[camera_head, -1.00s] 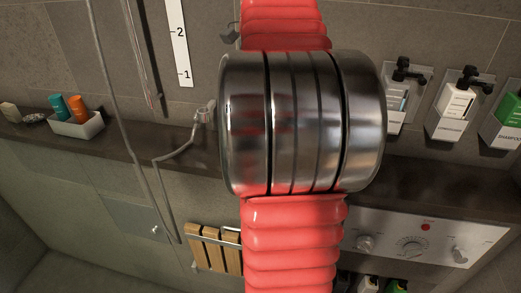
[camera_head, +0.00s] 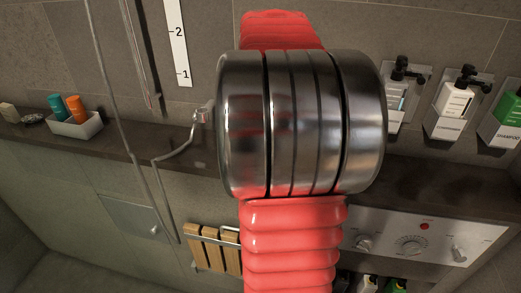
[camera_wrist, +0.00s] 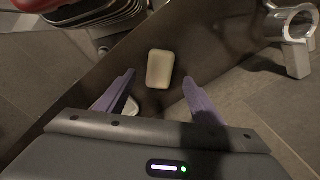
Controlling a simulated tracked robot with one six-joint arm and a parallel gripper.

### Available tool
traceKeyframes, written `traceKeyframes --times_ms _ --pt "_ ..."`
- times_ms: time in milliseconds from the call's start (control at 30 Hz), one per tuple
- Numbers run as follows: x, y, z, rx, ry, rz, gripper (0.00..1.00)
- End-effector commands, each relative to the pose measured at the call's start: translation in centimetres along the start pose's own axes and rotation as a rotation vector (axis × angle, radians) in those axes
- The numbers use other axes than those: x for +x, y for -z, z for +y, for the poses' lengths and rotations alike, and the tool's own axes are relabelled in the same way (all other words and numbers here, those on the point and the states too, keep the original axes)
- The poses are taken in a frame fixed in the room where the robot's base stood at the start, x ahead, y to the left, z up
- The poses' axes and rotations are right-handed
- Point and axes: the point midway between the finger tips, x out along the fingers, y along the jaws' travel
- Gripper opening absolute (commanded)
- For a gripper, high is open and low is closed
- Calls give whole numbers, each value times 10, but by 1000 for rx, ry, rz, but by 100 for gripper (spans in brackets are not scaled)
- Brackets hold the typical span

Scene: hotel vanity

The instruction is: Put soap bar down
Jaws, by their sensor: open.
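A cream, rounded soap bar (camera_wrist: 160,66) lies on the dark shelf (camera_wrist: 225,60) in the wrist view. My gripper (camera_wrist: 158,77) is open, with its two purple fingers apart. The bar appears just beyond and between the fingertips, with visible gaps on both sides. No finger appears to touch it. In the head view, my red and metal arm fills the middle and my gripper is hidden. A small cream block (camera_head: 8,112) sits at the far left of the shelf there; I cannot tell whether it is soap.
A pale tray (camera_head: 76,128) holds an orange and a teal container. Dispenser bottles (camera_head: 454,103) hang on the right wall. A control panel (camera_head: 420,238) and wooden slats (camera_head: 213,248) are below the shelf. A metal ring fitting (camera_wrist: 291,35) is right of the soap.

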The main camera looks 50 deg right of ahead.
Motion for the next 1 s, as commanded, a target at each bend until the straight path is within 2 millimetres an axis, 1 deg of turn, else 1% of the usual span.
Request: traceKeyframes --times_ms 133,400,500,1000 --pt "9 0 0 0 -2 -1 61" --pt "44 1 0 -1 -3 -2 61" --pt "50 1 0 -1 -1 -1 61" --pt "52 1 0 -1 0 0 61"
